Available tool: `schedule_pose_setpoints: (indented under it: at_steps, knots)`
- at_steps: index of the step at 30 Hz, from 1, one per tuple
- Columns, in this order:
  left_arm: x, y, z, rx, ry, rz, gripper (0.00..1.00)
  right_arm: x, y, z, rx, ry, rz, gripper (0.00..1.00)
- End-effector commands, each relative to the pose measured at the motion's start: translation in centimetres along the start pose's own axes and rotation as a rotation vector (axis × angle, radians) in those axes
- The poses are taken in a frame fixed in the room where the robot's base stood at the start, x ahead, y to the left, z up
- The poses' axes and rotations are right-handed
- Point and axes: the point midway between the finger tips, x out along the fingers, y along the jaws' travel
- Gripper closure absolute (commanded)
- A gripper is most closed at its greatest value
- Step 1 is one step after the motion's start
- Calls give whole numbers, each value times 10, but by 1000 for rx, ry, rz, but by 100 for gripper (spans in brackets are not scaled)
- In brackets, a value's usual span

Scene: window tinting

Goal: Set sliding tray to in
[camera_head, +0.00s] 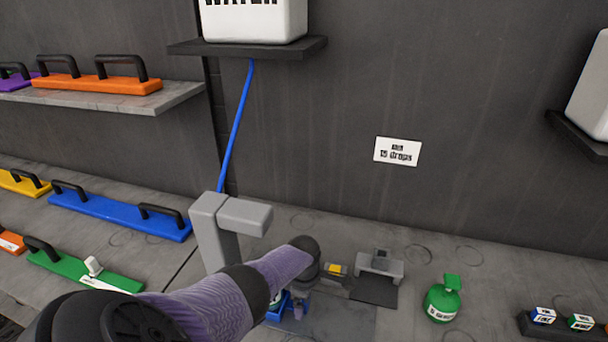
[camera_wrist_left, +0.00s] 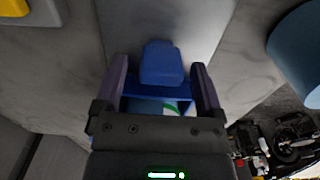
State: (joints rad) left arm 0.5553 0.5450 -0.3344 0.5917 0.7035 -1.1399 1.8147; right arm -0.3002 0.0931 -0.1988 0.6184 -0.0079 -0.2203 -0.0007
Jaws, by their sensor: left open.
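A blue part, which looks like the sliding tray (camera_wrist_left: 160,66), has a raised rounded block that stands between the fingers of my left gripper (camera_wrist_left: 160,72) in the left wrist view. The fingers are open, one on each side of the block, with gaps visible. Behind the block is a blue frame with something white and green inside. In the head view, bits of blue (camera_head: 275,311) show beside my left forearm, which hides most of the tray. How far the tray is in or out I cannot tell. My right gripper is not in view.
A grey dispenser (camera_head: 212,235) with a blue hose (camera_head: 235,125) stands left of the tray. A grey fixture (camera_head: 380,265), a green bottle (camera_head: 442,300) and small labelled cubes (camera_head: 582,322) lie to the right. Handled bars, including a blue one (camera_head: 118,212), are at left.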

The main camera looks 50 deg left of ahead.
Motion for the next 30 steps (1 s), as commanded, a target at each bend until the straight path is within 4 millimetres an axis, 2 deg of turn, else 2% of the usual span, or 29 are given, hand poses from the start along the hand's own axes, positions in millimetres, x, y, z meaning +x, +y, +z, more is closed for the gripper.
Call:
schedule_pose_setpoints:
  at_steps: [3, 9, 12, 15, 30]
  knots:
    - [-9, 0, 0, 0, -1, 0, 12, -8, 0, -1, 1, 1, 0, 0]
    - [-65, 0, 0, 0, -1, 3, 12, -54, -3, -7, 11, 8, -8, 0]
    - [-86, 0, 0, -1, 0, 2, 12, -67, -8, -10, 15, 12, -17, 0]
    - [-97, 0, 0, 1, 0, 1, 12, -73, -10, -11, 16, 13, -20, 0]
    - [-100, 0, 0, -1, 0, 0, 12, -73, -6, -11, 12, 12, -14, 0]
